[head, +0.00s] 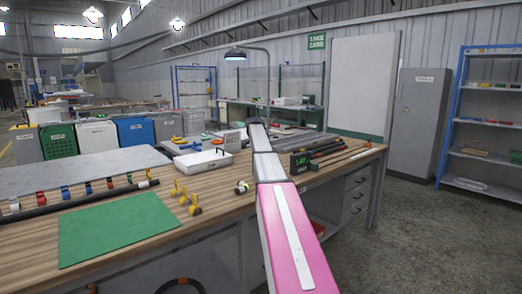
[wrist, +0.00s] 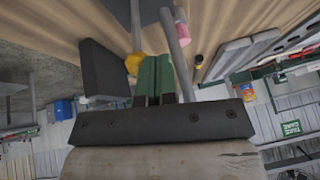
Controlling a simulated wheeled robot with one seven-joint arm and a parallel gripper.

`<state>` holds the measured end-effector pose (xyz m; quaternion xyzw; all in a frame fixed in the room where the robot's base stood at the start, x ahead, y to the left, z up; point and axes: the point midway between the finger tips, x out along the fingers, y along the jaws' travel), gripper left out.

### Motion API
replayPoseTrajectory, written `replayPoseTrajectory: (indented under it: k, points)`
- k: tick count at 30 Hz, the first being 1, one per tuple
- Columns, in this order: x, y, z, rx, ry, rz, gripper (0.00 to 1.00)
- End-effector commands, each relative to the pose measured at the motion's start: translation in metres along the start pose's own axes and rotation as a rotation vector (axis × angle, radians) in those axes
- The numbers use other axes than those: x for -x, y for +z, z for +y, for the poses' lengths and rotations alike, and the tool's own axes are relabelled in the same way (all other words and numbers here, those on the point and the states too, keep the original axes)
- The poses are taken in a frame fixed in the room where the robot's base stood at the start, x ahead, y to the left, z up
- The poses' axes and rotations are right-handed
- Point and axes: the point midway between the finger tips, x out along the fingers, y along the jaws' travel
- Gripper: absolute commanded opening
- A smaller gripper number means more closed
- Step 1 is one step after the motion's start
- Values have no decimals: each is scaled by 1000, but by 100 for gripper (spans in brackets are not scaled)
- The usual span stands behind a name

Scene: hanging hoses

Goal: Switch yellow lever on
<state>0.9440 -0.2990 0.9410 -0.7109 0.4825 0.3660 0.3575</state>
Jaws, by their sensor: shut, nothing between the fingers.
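A yellow part (wrist: 134,63) shows in the wrist view at the end of a thin grey bar, just left of my fingertips. I cannot tell whether it is the yellow lever or whether my fingers touch it. My gripper (wrist: 153,62) has two green fingers side by side, shut and empty. In the head view my arm reaches forward over the bench and its far end hides the gripper. In the head view, yellow pieces (head: 184,198) stand on the bench left of my arm, and a row of small coloured fittings stands at the left.
The wooden bench (head: 240,180) holds a green mat (head: 118,226), a dark pipe (head: 70,198) and a white tray (head: 202,161). Rods and a black box (head: 299,163) lie right of my arm. In the wrist view a grey rod (wrist: 175,45) passes close right of the fingers, near a pink piece (wrist: 180,16).

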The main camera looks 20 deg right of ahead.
Motion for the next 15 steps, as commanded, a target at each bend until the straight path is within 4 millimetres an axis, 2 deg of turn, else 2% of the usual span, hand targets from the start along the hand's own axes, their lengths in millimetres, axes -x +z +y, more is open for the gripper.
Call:
replayPoseTrajectory:
  k: [1, 8, 15]
  points:
    - [2, 1, 9, -20, -33, -3, 0]
    - [2, -1, 24, -95, -166, -12, 0]
    - [2, -3, 30, -91, -162, -12, 0]
